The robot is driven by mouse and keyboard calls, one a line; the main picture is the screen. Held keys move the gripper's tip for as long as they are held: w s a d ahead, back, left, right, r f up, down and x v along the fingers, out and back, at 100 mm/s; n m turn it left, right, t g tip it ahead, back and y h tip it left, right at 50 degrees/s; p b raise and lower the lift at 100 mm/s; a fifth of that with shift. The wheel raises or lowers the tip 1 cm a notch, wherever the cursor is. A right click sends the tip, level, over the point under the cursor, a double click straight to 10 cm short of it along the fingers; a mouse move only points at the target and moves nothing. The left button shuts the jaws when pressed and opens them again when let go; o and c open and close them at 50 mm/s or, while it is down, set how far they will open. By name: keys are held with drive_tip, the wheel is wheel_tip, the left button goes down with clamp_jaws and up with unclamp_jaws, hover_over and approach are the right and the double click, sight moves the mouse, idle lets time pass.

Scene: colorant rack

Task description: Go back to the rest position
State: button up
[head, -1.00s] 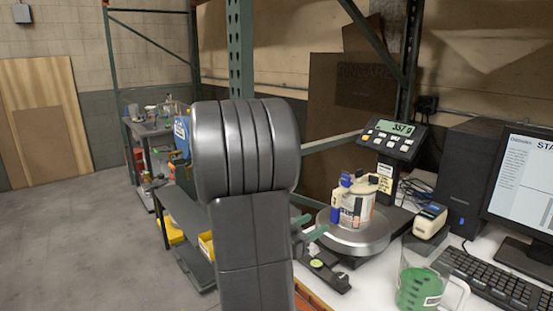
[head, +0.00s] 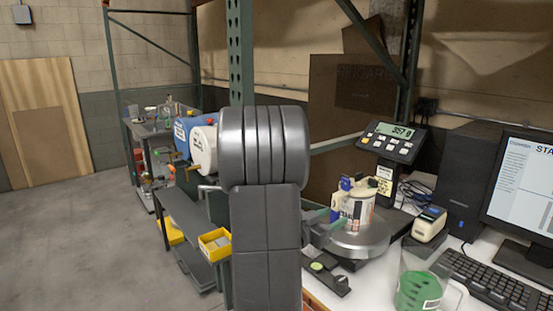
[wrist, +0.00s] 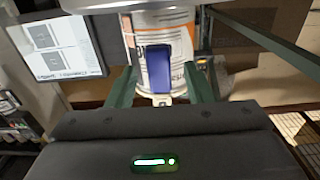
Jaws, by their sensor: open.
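My gripper (head: 318,224) is open and empty at the left edge of the scale, mostly behind my grey arm in the head view. In the wrist view its two green fingers (wrist: 161,78) stand apart, with a labelled white can (wrist: 174,30) in line between them. A blue clip-like part (wrist: 158,70) is on the can's side. In the head view the can (head: 360,212) stands upright on the round scale pan (head: 362,240). The view does not settle whether a finger touches the can.
A scale display (head: 393,143) stands behind the can. A beaker of green liquid (head: 420,290), a keyboard (head: 500,280) and a monitor (head: 525,185) are at right. A green rack post (head: 240,50), a white container (head: 204,148) and a yellow bin (head: 215,243) are near my arm.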

drive_tip(key=shift+x, duration=1.1)
wheel_tip(320, 180, up, 15)
drive_tip(key=p, duration=1.1)
drive_tip(key=shift+a, duration=0.15)
